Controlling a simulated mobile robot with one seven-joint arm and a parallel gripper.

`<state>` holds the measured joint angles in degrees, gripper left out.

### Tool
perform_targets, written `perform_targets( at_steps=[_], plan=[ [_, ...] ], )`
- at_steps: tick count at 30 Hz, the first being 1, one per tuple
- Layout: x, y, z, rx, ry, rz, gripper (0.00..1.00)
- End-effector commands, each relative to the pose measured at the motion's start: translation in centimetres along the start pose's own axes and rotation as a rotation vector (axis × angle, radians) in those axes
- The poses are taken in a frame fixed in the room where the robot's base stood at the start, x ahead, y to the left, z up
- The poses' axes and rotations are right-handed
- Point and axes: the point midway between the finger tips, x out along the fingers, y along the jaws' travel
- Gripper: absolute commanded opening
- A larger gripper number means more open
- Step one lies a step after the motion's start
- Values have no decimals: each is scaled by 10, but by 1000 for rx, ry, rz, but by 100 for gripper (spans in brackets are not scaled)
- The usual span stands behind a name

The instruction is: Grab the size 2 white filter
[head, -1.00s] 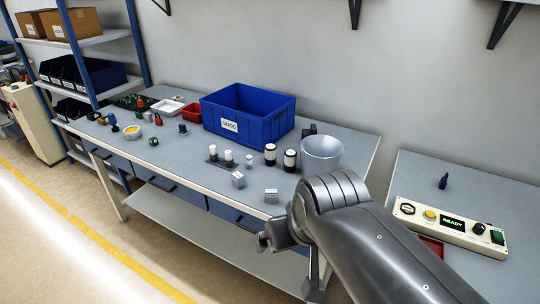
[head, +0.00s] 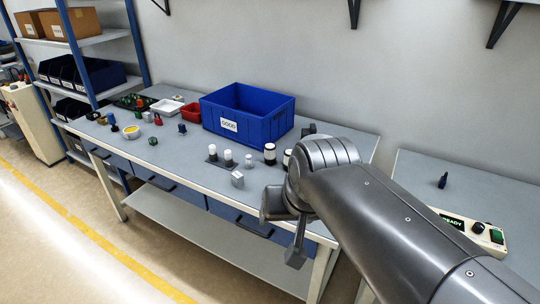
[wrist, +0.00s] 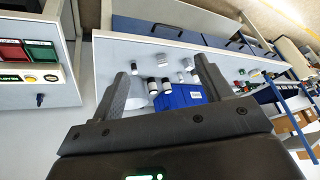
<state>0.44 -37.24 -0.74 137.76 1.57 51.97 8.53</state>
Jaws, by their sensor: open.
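Several white-topped cylinders stand on the grey workbench in the head view. Two shorter ones (head: 213,152) (head: 228,158) stand on a dark strip, with a small white one (head: 249,161) beside them. Taller black-and-white ones (head: 269,154) (head: 288,157) stand to the right, the last partly covered by my arm. They also show small in the wrist view (wrist: 165,84). I cannot read any size mark, so I cannot tell which is size 2. My gripper (wrist: 167,62) is open and empty, apart from the cylinders; in the head view it hangs over the bench's front edge.
A blue "GOOD" bin (head: 228,126) stands behind the cylinders. A control box (head: 490,236) stands on the right table.

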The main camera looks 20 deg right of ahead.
Motion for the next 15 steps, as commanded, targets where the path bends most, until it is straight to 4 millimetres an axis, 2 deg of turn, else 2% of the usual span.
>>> perform_targets(
  at_steps=[3,8,15],
  plan=[
    [2,-4,-43,194,-21,-13,72],
    [12,-6,-100,464,-45,-25,72],
    [41,-4,-183,866,-79,-28,72]
  ],
)
